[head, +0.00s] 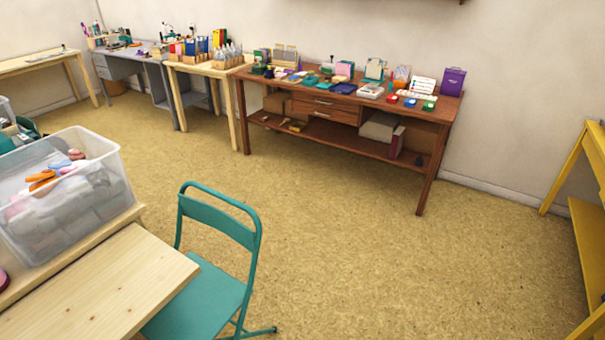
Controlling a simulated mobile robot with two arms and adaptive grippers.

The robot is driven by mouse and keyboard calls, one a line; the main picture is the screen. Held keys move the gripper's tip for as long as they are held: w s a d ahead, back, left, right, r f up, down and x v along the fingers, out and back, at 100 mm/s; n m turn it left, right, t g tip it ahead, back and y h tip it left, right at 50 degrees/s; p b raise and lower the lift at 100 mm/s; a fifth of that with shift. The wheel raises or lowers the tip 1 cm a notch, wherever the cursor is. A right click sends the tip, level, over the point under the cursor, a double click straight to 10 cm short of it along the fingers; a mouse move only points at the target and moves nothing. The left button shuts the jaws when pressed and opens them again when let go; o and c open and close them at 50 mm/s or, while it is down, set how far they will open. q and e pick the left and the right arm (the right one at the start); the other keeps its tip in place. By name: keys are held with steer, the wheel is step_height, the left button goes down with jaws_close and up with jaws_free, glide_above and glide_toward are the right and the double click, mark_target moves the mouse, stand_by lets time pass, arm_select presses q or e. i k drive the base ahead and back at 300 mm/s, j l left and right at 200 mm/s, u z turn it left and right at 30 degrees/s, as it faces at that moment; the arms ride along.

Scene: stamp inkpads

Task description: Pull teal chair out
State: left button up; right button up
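The teal chair (203,296) stands upright at the lower left of the head view. Its backrest (218,215) is a bent tube frame with a curved panel, facing the open floor. Part of its flat seat is hidden by the corner of the light wooden table (100,290) beside it. One foot rests on the floor to the right; the other legs are mostly hidden or out of frame. Neither of my grippers shows in the head view.
A clear plastic bin (62,225) of soft items stands by the table. A brown workbench (330,113) with inkpads and stamps lines the back wall. A yellow shelf unit (590,215) stands at the right edge. The tan floor (350,260) is clear in the middle.

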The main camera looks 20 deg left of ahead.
mark_target(202, 310)
steer(key=i+l+z, duration=0.1)
steer(key=i, duration=1.1)
steer(key=i+u, duration=0.4)
steer(key=i+l+u, duration=0.15)
steer(key=u, duration=0.25)
steer(key=i+l+u, duration=0.2)
steer(key=u, duration=0.2)
steer(key=i+l, duration=0.05)
steer(key=i, duration=0.05)
